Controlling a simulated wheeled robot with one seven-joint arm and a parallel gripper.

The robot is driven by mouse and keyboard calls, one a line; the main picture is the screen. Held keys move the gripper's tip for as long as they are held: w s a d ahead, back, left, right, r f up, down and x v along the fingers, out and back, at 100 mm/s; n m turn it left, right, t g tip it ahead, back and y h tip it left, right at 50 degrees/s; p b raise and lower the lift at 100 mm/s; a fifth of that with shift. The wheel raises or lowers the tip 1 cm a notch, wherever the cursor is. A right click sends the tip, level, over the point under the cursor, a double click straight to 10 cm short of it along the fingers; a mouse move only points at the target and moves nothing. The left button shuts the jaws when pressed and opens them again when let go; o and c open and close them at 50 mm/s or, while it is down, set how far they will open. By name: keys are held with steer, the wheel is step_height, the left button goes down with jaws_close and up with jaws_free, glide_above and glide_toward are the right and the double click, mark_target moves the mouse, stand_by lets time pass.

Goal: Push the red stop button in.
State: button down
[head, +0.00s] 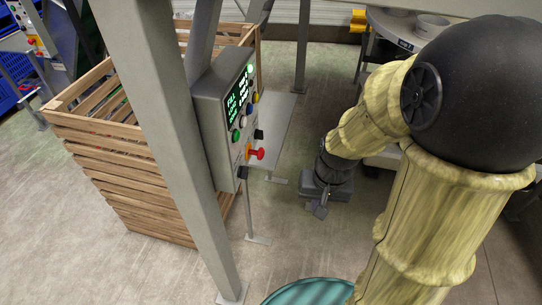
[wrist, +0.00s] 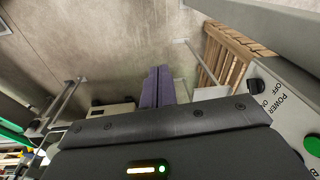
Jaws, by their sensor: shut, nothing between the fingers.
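The box is fixed to a grey post. My gripper (head: 319,209) hangs to the right of the box and lower in the picture, apart from the button. In the wrist view my gripper's two fingers (wrist: 157,72) lie together, with nothing between them. The box's face shows at the wrist view's right edge, with a black power switch (wrist: 255,85) and a green button (wrist: 312,146). The red button is not visible there.
The grey post (head: 172,130) rises left of the box. A slatted wooden crate (head: 130,155) stands behind it. Other coloured buttons and a black knob sit close to the red button. Open floor lies between box and arm.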

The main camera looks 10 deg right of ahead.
mark_target(263, 154)
steer(key=w+a+f+m+g+y+b, duration=0.2)
steer(key=w+f+m+g+y, duration=0.1)
steer(key=w+f+m+y, duration=0.7)
steer(key=w+d+r+m+t+y, duration=0.1)
steer(key=w+d+m+t+y, duration=0.5)
steer(key=w+d+m+t, duration=0.1)
steer(key=w+m+t, duration=0.1)
steer(key=w+m, duration=0.1)
steer(key=w, duration=0.1)
steer(key=shift+m+b, duration=0.3)
steer(key=shift+m, duration=0.1)
steer(key=shift+w, duration=0.1)
steer(key=p+x, duration=0.2)
steer(key=x, duration=0.2)
steer(key=p+x, duration=0.2)
steer(key=x, duration=0.3)
steer(key=p+x, duration=0.2)
steer(key=x, duration=0.2)
steer(key=shift+a+r, duration=0.25)
steer(key=shift+w+a+f, duration=0.1)
steer(key=shift+a, duration=0.1)
